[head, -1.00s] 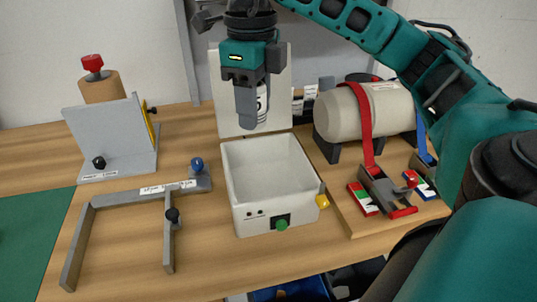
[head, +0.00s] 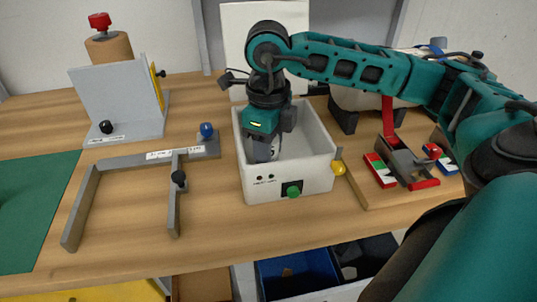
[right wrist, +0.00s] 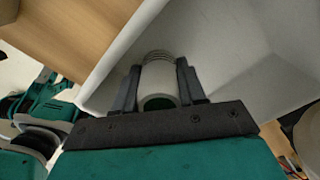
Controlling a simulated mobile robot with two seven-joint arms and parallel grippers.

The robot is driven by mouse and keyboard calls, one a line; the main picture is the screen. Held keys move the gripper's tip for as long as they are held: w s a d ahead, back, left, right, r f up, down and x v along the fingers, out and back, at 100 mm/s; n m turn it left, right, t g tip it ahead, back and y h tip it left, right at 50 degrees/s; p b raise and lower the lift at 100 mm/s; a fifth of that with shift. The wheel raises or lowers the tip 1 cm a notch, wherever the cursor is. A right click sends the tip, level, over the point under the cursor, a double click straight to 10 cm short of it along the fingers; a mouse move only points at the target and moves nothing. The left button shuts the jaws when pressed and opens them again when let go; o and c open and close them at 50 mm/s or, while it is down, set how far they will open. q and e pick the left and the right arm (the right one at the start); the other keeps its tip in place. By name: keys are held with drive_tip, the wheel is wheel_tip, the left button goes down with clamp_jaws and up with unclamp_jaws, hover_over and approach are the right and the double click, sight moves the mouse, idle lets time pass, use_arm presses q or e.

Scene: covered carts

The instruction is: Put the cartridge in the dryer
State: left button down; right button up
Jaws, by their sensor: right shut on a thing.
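The dryer (head: 317,181) is an open white box with its lid (head: 235,40) raised at the back and a green knob (head: 293,191) on its front. My right gripper (head: 262,152) reaches down into the left part of the box from above. It is shut on the cartridge (head: 273,149), a white cylinder mostly hidden by the gripper in the head view. In the right wrist view, the cartridge (right wrist: 158,78) lies between the two fingers, with pale dryer walls (right wrist: 225,35) around it. I cannot tell whether it touches the floor. My left gripper is not in view.
A yellow knob (head: 338,168) sits at the dryer's right front corner. A grey frame (head: 120,162) and a grey stand (head: 118,105) are on the left. A clamp device (head: 408,165) stands on a board at the right. Bare wood lies in front.

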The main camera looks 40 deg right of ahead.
drive_tip(key=shift+f, duration=0.85)
drive_tip(key=shift+f, duration=0.1)
drive_tip(key=o, duration=1.1)
wheel_tip(320, 180, up, 12)
drive_tip(key=shift+r+p, duration=0.15)
drive_tip(key=shift+p, duration=0.4)
